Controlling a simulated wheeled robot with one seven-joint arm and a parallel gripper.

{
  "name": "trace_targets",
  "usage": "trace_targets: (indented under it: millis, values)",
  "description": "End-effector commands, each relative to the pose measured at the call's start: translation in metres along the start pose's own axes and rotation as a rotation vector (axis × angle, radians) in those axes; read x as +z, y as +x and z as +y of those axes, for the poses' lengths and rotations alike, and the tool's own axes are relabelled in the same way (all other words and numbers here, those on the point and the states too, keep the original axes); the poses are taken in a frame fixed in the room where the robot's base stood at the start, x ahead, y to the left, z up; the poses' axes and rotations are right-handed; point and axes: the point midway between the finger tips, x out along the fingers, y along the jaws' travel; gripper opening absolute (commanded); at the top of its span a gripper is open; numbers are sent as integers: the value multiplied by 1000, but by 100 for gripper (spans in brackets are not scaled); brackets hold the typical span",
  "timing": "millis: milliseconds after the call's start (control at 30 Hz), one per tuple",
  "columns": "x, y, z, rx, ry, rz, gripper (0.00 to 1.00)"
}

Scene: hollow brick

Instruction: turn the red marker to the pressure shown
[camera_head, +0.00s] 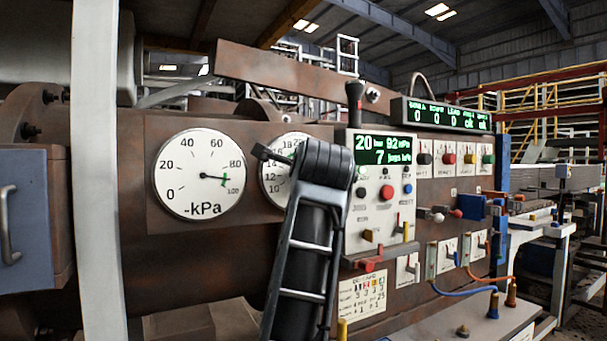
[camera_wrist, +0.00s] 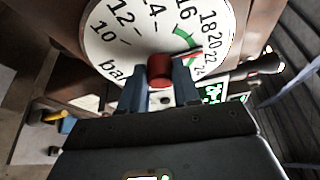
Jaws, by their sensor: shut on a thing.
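The bar gauge (camera_head: 272,180) is a white dial partly hidden behind my arm. In the wrist view the same dial (camera_wrist: 105,45) shows numbers, a green arc and "bar". A red knob (camera_wrist: 159,69) stands out at its centre, between my gripper's two blue-grey fingers (camera_wrist: 160,88), which are shut on it. A thin reddish pointer (camera_wrist: 187,55) reaches from beside the knob towards the 20 to 22 side; its exact reading is unclear. The green digital display (camera_head: 383,150) reads 20 bar, 92 kPa and 7 in a third unit too small to read.
A -kPa gauge (camera_head: 200,174) is left of the bar gauge. A control panel with a red button (camera_head: 387,192) and a black-topped lever (camera_head: 354,100) is close right of my arm. Coloured switches and cables are farther right. A white post (camera_head: 96,180) stands at left.

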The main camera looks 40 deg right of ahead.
Motion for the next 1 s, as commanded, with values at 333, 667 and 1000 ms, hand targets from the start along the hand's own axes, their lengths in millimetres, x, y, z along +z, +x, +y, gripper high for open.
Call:
trace_targets:
  millis: [333, 667, 1000]
  values:
    - [-2, 1, 1, 3, -1, 3, 51]
    - [-1, -2, 1, 0, -1, 1, 57]
    - [0, -49, 2, -2, 0, -1, 57]
